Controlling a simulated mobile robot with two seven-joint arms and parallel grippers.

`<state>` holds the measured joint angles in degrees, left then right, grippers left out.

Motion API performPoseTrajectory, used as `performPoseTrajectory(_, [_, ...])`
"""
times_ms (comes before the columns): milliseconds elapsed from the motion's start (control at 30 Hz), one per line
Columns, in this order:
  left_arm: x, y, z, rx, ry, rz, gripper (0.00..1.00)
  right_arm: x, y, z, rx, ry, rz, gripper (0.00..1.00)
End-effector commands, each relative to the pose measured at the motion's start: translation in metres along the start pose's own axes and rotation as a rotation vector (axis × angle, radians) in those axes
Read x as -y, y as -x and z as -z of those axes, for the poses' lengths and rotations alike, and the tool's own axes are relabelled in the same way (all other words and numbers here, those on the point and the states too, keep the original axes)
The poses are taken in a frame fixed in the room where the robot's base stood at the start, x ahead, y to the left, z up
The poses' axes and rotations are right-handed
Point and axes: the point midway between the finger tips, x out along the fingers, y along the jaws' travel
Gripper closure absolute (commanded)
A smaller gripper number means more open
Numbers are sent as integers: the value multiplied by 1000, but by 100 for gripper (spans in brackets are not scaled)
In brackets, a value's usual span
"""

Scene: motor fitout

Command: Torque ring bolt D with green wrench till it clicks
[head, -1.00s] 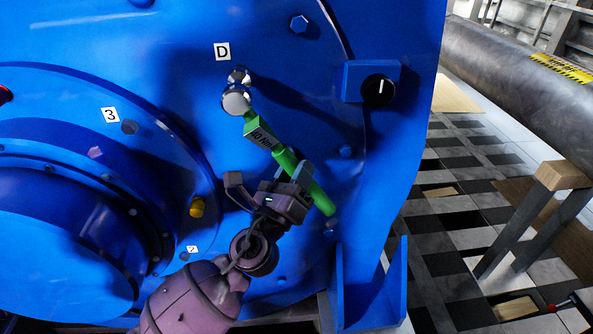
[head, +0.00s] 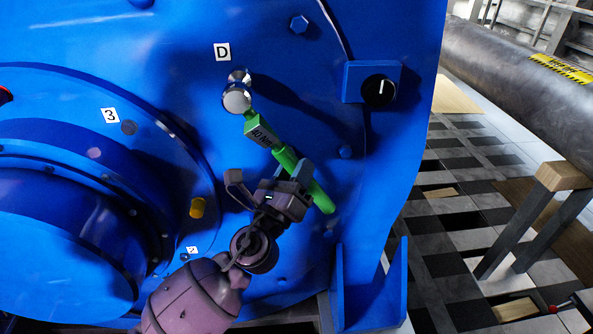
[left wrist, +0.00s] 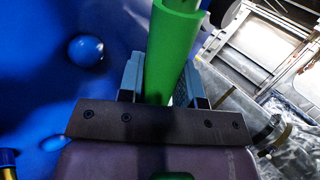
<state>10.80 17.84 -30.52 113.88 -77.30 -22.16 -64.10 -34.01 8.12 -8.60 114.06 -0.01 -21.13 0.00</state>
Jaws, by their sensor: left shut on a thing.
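The green wrench (head: 286,156) slants from upper left to lower right across the blue motor face. Its silver head (head: 237,98) is over the bolt position just below the label D (head: 222,52). The head hides most of the bolt, so I cannot tell how deeply it is seated. My left gripper (head: 296,180) is shut on the wrench's green handle near its lower end. In the left wrist view the green handle (left wrist: 174,50) stands between the two fingers. My right gripper is not in view.
A black knob (head: 380,91) on a blue block sticks out right of the wrench. Blue bolt heads (head: 299,24) dot the motor face. A yellow plug (head: 197,207) is left of my gripper. A large grey pipe (head: 520,85) on a stand lies at the right.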

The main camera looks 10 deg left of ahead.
Motion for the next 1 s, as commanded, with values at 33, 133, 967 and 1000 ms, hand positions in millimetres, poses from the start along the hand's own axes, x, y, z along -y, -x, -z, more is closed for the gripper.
performPoseTrajectory(33, [0, -2, -2, 3, -1, 2, 100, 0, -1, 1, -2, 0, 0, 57])
performPoseTrajectory(133, [-1, -3, -2, 3, -1, 2, 100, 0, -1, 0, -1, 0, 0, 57])
performPoseTrajectory(967, [-9, -13, -1, 2, -2, 2, 100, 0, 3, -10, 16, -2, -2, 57])
performPoseTrajectory(1000, [-9, -12, -1, 1, -3, 2, 100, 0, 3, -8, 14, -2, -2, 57])
